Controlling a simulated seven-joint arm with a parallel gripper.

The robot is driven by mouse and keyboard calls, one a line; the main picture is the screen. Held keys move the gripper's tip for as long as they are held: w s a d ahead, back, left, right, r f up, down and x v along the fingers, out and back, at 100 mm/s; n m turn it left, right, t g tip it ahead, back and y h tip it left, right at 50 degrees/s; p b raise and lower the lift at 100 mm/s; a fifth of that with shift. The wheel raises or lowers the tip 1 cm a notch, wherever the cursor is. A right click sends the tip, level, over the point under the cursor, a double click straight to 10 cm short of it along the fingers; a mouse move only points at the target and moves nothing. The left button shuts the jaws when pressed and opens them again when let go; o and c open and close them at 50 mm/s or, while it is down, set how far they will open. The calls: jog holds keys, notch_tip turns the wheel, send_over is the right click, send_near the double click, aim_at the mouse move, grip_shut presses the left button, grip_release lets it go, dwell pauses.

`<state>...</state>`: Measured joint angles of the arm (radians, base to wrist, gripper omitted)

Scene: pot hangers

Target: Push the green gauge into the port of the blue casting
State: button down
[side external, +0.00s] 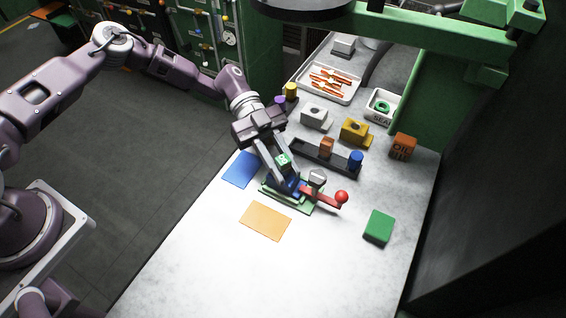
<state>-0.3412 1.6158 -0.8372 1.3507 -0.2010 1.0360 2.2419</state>
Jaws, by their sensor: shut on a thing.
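My gripper (285,178) points down over the middle of the bench and is shut on the green gauge (283,160), which shows as a small green piece with a pale mark between the fingers. The blue casting (291,188) sits right below the fingertips, in a green fixture (272,196) with a red lever ending in a red ball (341,197). The fingers hide the lower end of the gauge and most of the casting. The port is not visible, and I cannot tell whether the gauge touches it.
A dark rack (313,157) holding a brown piece and a blue cylinder (356,160) stands behind. Grey (316,116) and yellow (355,131) castings stand farther back. A green block (379,228) lies right. Blue (240,169) and orange (265,221) mats lie flat; the front bench is clear.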

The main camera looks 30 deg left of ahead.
jog(key=shift+f, duration=0.15)
jog(key=c, duration=1.1)
grip_release()
jog(key=shift+f, duration=0.1)
jog(key=v, duration=0.7)
